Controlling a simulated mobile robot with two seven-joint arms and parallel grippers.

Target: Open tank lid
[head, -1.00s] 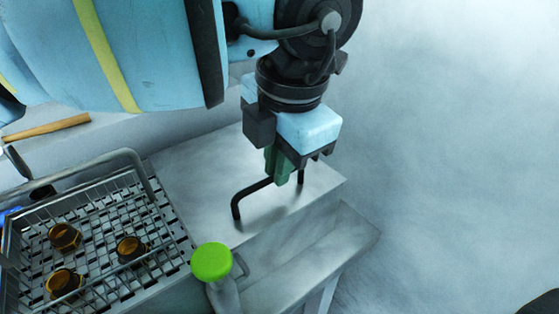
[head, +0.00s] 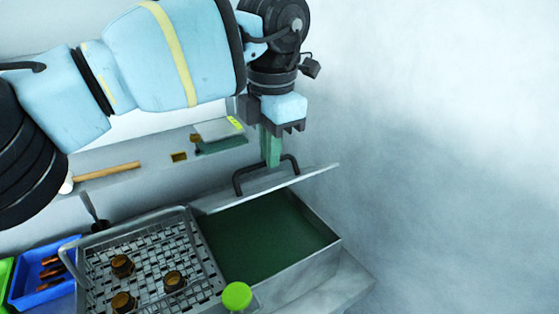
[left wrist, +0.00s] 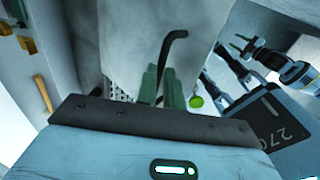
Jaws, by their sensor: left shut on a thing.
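The grey metal tank lid (head: 312,173) is tilted up along the tank's back edge. The tank (head: 318,262) stands open below it, with dark green liquid (head: 262,238) showing inside. A black bar handle (head: 238,183) is on the lid. My left gripper (head: 271,163) has green fingers and is shut on this handle. In the left wrist view, the fingers (left wrist: 162,88) close around the black handle (left wrist: 172,46), with the lid's grey face (left wrist: 130,30) beyond.
A wire mesh basket (head: 208,272) with several brown pieces sits left of the tank. A green knob (head: 237,296) stands at the tank's front. A blue tray (head: 22,297) lies far left. A wooden-handled tool (head: 108,172) lies on the back ledge.

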